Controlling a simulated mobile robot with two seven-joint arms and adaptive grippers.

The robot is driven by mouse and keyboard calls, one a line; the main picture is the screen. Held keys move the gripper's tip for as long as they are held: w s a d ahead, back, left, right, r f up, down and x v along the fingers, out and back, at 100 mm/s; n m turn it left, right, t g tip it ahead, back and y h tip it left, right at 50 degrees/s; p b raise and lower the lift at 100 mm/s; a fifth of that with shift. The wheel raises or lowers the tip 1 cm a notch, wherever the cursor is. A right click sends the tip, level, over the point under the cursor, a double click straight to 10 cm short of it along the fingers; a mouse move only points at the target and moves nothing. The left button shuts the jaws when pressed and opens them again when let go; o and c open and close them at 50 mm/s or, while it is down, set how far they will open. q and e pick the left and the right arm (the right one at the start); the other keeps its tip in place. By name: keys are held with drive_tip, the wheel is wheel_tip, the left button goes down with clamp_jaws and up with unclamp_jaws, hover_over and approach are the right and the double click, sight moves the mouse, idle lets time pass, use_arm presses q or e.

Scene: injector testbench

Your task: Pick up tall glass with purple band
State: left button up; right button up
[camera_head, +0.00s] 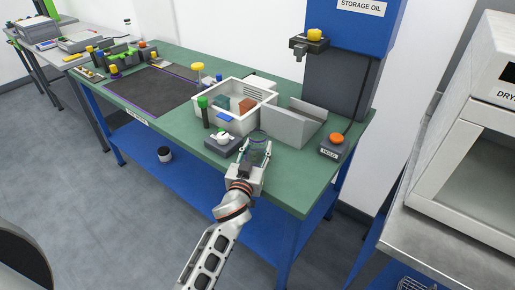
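A clear, greenish glass (258,151) stands on the green bench, in front of the grey angled holder. It is small and partly hidden in this view, and a faint purplish tint shows on it. My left gripper (256,154) reaches up from the bottom of the picture, with its fingers on either side of the glass. I cannot tell whether the fingers touch the glass. My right gripper is not in view.
A white bin (232,104) with coloured blocks stands behind, left of the glass. A grey box with a white knob (224,139) is close on the left. The grey holder (293,124) and an orange-button box (336,139) are to the right.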

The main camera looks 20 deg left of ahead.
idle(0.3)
use_arm(q)
wheel_tip(320, 180, up, 19)
drive_tip(key=p, duration=0.6)
drive_tip(key=s+a+f, duration=0.2)
drive_tip(key=s+f, duration=0.1)
drive_tip(key=s, duration=0.7)
drive_tip(key=s+a+f+h, duration=0.1)
drive_tip(key=s+a+f, duration=0.2)
drive_tip(key=s, duration=0.8)
drive_tip(key=shift+m, duration=0.3)
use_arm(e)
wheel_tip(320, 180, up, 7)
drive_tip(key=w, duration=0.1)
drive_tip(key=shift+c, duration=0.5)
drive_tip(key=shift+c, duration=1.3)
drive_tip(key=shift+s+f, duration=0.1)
